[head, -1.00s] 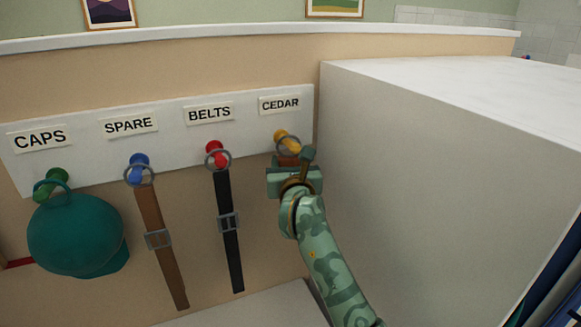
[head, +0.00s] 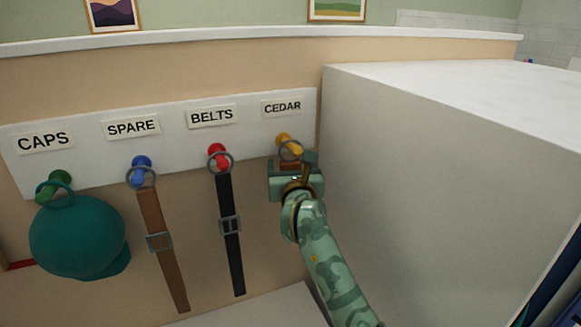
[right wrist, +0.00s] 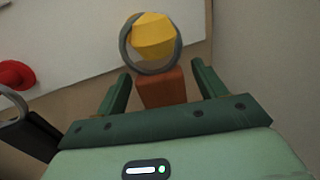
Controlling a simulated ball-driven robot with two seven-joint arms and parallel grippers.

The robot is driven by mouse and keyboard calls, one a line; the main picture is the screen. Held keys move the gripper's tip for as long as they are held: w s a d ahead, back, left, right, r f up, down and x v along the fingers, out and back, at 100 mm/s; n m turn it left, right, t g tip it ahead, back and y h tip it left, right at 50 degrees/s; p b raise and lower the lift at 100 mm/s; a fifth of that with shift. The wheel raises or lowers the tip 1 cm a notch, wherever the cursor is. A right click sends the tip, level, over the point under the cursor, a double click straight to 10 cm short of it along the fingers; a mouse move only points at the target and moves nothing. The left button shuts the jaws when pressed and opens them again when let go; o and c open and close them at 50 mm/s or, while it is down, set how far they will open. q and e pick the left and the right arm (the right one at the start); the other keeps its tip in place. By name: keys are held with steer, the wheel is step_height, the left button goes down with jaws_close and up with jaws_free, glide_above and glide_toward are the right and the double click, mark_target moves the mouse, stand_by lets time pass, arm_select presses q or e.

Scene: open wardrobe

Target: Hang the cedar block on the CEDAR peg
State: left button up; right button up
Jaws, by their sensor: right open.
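The yellow CEDAR peg (head: 284,140) sticks out below the CEDAR label at the right end of the white board; it also shows in the right wrist view (right wrist: 153,36). The cedar block (right wrist: 161,88) is reddish brown with a grey ring (right wrist: 124,52) at its top. The ring is around the yellow peg, and the block hangs below it. My right gripper (right wrist: 158,84) is open, its two green fingers apart on either side of the block, with a gap on each side. In the head view my right gripper (head: 293,168) hides most of the block. My left gripper is not in view.
A black belt (head: 229,240) hangs from the red peg (head: 217,153) to the left of my right gripper. A brown belt (head: 162,250) hangs on the blue peg and a teal cap (head: 76,238) on the green one. A white cabinet side (head: 420,190) stands close on the right.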

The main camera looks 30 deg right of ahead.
steer(key=b+v, duration=0.1)
steer(key=v, duration=1.5)
steer(key=shift+s+a+f, duration=0.1)
steer(key=shift+s+a, duration=0.05)
steer(key=shift+s, duration=0.1)
